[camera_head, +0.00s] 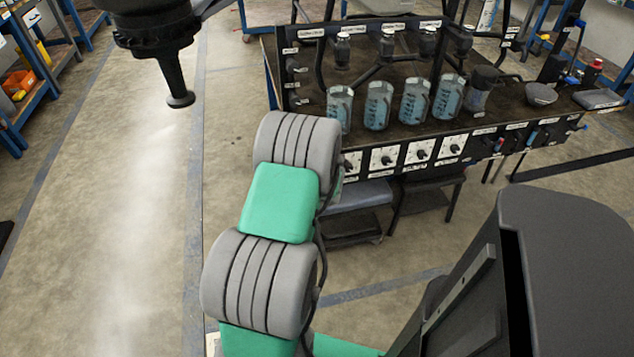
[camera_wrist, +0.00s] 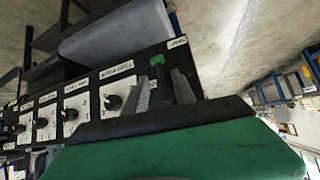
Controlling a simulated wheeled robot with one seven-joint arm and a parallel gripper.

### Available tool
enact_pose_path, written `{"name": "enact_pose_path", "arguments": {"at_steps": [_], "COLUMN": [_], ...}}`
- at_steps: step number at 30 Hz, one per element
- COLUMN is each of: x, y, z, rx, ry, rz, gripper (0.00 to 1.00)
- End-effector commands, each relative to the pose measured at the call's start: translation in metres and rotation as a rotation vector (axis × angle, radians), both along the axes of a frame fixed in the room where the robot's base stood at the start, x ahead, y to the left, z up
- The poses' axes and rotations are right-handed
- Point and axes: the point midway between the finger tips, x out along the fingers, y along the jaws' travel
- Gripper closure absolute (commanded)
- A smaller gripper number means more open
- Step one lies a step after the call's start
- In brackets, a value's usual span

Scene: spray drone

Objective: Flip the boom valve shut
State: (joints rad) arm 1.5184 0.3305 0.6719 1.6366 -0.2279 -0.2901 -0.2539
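In the wrist view, a small green-tipped lever (camera_wrist: 180,82) on a dark fitting stands at the panel's right end, below a small white label. It appears to be the boom valve, though the label is too small to read. My gripper (camera_wrist: 160,88) is at it, its two grey fingers apart, with the lever between or just beyond the fingertips. I cannot tell if they touch it. In the head view, my arm hides the gripper and the lever.
A dark bench (camera_head: 400,92) holds several jars of blue liquid. Its front panel carries several white knob plates (camera_head: 384,160), close beside the gripper. A grey-blue padded stool (camera_head: 360,194) stands below. A nozzle (camera_head: 180,98) hangs at upper left above pale mist.

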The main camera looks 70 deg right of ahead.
Motion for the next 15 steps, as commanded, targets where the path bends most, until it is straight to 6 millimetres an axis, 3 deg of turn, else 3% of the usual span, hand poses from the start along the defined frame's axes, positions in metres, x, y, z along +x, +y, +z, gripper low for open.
{"name": "enact_pose_path", "arguments": {"at_steps": [6,15], "x": [-0.012,-0.015], "y": [0.030,0.039], "z": [0.032,0.038], "rx": [-0.001,0.001], "ry": [-0.001,0.000], "rz": [-0.002,-0.001], "gripper": [0.68,0.68]}}
